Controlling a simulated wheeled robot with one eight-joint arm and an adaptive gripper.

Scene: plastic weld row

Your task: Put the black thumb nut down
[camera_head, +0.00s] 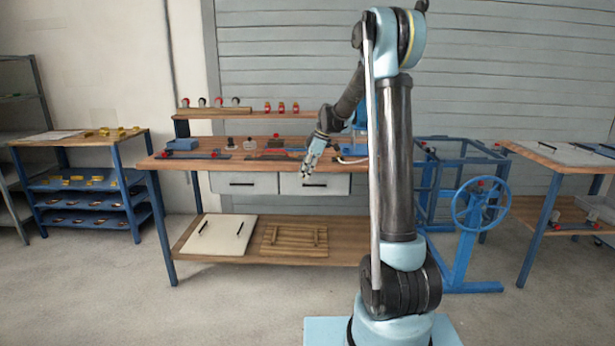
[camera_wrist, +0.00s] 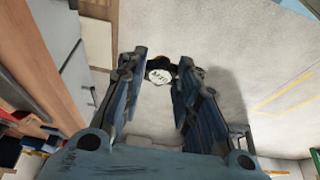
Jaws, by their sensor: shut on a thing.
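My gripper (camera_head: 307,172) hangs in front of the workbench (camera_head: 165,163), fingers down, with the right drawer behind it. In the wrist view my gripper (camera_wrist: 158,80) has its two fingers on either side of the black thumb nut (camera_wrist: 160,73). In the head view the nut is too small to make out.
Two grey drawers (camera_head: 238,183) sit under the bench top. The lower shelf (camera_head: 345,230) carries a white board (camera_head: 220,238) and a slatted wooden piece (camera_head: 295,240). A blue frame with a handwheel (camera_head: 481,205) stands right of my arm. The floor in front is clear.

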